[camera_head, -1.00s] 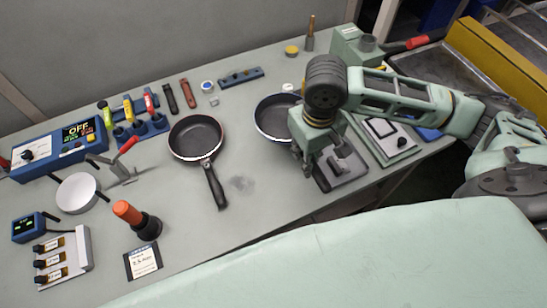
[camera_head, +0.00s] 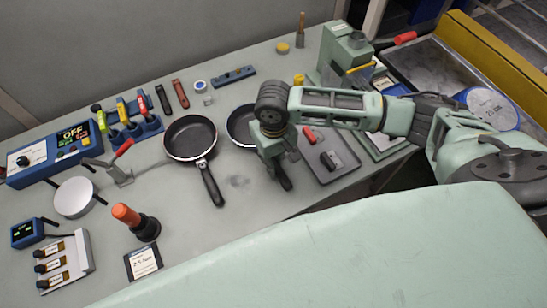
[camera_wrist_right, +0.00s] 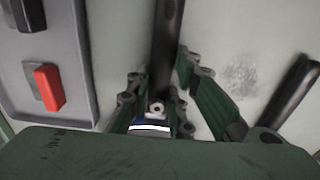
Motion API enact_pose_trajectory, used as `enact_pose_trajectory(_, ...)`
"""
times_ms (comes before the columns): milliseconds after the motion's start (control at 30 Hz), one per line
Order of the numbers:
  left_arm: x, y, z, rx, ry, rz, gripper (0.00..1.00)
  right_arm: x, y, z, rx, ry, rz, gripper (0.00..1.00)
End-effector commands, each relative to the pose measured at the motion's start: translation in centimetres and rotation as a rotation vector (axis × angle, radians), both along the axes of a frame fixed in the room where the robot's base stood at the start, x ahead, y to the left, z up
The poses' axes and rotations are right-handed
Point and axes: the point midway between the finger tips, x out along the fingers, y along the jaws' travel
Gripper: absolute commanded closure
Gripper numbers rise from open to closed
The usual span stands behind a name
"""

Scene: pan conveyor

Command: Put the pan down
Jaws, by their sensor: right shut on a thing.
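A dark frying pan (camera_head: 238,125) is partly hidden behind my right gripper (camera_head: 280,175) in the head view. My right gripper points down and is shut on this pan's dark handle, which runs between the fingers (camera_wrist_right: 158,100) in the right wrist view (camera_wrist_right: 166,45). I cannot tell whether this pan touches the bench or hangs just above it. A second dark pan (camera_head: 190,135) lies on the bench to its left, with its handle toward the front; that handle seems to show at the right of the wrist view (camera_wrist_right: 291,92). My left gripper is not in view.
A grey plate (camera_head: 335,165) with red and black knobs lies right of the gripper. An orange-topped tool (camera_head: 137,220) stands front left. A blue control box (camera_head: 55,152) and a tool rack (camera_head: 130,128) are at the left.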

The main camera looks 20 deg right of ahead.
Motion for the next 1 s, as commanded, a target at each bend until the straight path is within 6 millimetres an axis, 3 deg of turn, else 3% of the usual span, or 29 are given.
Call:
enact_pose_trajectory(167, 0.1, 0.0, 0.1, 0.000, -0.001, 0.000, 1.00, 0.1, 0.1, -0.1, 0.001, -0.002, 0.000, 1.00)
enact_pose_trajectory(200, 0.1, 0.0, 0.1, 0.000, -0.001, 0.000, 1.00, 0.0, 0.0, -0.2, 0.001, 0.001, 0.000, 0.79)
enact_pose_trajectory(400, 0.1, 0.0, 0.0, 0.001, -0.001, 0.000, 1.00, 0.0, 0.0, -0.2, 0.000, 0.001, 0.000, 0.61)
enact_pose_trajectory(767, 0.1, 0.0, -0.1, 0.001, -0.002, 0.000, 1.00, 0.0, 0.0, 0.2, 0.000, 0.000, -0.001, 0.61)
enact_pose_trajectory(1000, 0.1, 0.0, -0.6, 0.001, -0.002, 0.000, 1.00, 0.1, 0.1, 4.0, 0.003, -0.004, 0.001, 0.61)
